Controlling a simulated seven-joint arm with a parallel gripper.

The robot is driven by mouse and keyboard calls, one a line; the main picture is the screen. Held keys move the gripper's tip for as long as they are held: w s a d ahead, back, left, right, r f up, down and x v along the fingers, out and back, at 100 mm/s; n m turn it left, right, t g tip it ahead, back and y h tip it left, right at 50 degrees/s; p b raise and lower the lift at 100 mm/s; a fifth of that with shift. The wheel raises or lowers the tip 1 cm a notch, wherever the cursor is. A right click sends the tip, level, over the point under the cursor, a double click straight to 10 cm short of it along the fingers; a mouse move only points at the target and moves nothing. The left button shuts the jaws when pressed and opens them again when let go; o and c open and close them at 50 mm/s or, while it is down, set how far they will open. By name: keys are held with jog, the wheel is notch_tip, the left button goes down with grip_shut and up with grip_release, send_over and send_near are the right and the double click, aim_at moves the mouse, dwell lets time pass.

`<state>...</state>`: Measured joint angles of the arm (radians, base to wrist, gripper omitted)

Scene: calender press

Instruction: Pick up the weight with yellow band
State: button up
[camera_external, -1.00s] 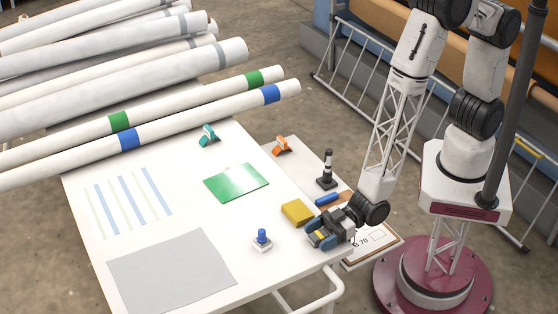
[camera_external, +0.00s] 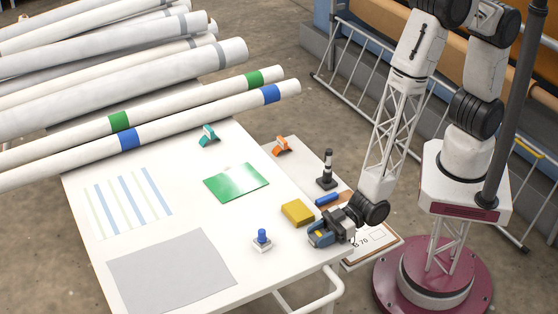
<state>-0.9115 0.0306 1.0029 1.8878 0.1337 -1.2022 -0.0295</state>
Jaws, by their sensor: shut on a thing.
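My gripper (camera_external: 322,236) is low over the front right edge of the white table, beside the yellow block. A dark upright weight with a pale band (camera_external: 327,170) stands apart, farther back on the right.
A blue-knobbed piece (camera_external: 262,240), a green sheet (camera_external: 236,183) and a grey sheet (camera_external: 172,272) lie farther left. Long rolls (camera_external: 190,107) cross the back.

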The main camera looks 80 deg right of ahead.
aim_at(321, 238)
jog(key=shift+r, duration=0.2)
jog(key=shift+r, duration=1.7)
jog(key=d+f+v, duration=0.1)
jog(key=v, duration=1.5)
jog(key=shift+w+f, duration=0.2)
jog(key=shift+w, duration=0.15)
